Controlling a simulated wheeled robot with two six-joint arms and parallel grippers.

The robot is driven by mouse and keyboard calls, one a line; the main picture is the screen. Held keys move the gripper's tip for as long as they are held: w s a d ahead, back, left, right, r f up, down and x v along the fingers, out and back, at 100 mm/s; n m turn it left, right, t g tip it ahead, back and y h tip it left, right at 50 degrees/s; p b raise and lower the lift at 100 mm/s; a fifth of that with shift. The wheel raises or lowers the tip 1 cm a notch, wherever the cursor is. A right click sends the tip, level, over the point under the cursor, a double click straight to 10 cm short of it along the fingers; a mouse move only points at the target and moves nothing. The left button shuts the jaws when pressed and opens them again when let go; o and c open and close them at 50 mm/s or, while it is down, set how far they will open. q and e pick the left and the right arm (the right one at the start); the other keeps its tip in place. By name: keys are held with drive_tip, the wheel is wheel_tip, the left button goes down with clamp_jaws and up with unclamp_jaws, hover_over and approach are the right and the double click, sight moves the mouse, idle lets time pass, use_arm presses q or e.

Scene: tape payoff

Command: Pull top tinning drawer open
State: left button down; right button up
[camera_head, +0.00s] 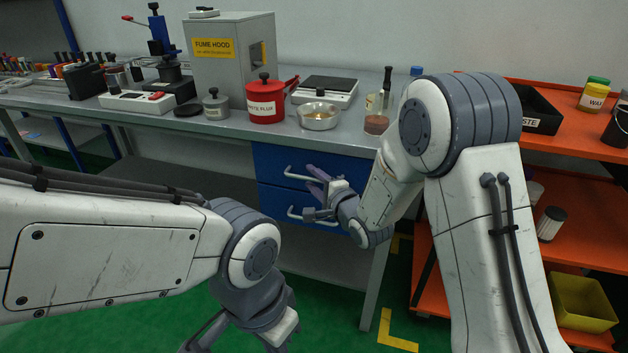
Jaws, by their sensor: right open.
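The top drawer (272,163) is a blue front with a pale bar handle (292,173), set under the grey workbench. It looks shut, flush with the bench. A second blue drawer (272,200) with a similar handle lies below it. My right gripper (311,192) is open in front of the drawers, its fingers near the right end of the top handle and partly covering it. Whether it touches the handle, I cannot tell. My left gripper (240,345) hangs low at the bottom edge, well away from the drawers, its fingertips cut off by the frame.
The workbench (240,135) carries a fume hood (225,65), a red pot (266,105), a metal bowl (320,118) and a scale (325,90). An orange shelf cart (560,150) stands at the right. Open green floor lies in front.

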clamp_jaws()
idle(1.4)
